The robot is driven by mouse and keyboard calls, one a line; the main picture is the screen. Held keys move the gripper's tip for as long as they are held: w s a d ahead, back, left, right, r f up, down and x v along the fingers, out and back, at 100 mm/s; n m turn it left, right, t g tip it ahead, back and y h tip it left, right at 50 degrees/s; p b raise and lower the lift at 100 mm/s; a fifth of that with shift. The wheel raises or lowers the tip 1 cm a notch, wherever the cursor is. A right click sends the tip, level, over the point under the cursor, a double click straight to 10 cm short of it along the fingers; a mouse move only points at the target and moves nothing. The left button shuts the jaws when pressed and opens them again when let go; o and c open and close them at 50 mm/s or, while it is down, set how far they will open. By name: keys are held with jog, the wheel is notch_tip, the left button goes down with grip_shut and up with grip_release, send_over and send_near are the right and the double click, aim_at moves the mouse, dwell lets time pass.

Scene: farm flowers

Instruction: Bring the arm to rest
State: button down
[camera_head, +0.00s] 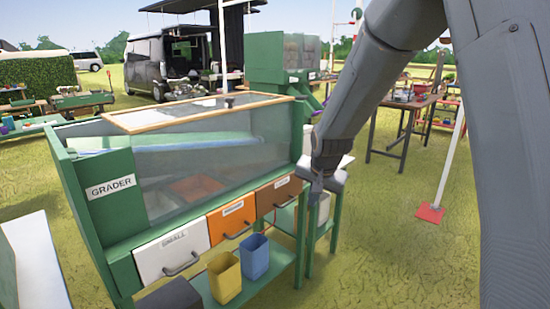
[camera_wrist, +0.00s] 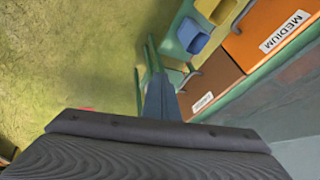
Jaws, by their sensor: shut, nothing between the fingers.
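My gripper (camera_head: 318,187) hangs at the end of my grey arm, at the right front corner of the green grader (camera_head: 112,213) in the head view. It points downward, and its fingers look closed with nothing held. In the wrist view my gripper (camera_wrist: 160,100) shows as dark fingers in the middle, above the grass. The orange and brown drawers of the grader lie beyond it to the right. I cannot tell from these frames whether the gripper touches the grader's corner.
Yellow (camera_head: 224,277) and blue (camera_head: 254,256) bins stand on the low shelf. A white drawer (camera_head: 171,252) and an orange drawer (camera_head: 231,222) face forward. A white pole on a red base (camera_head: 430,213) stands right. Grass (camera_head: 400,260) is open at front right.

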jog(key=s+d+n+g+p, duration=0.1)
jog(key=s+d+n+g, duration=0.1)
jog(key=s, duration=1.4)
jog(key=s+d+n+g+p, duration=0.2)
jog(key=s+d+n+g, duration=0.1)
jog(key=s, duration=1.3)
jog(key=shift+d+r+n, duration=0.25)
jog(key=shift+r+n, duration=0.05)
jog(key=shift+r, duration=0.05)
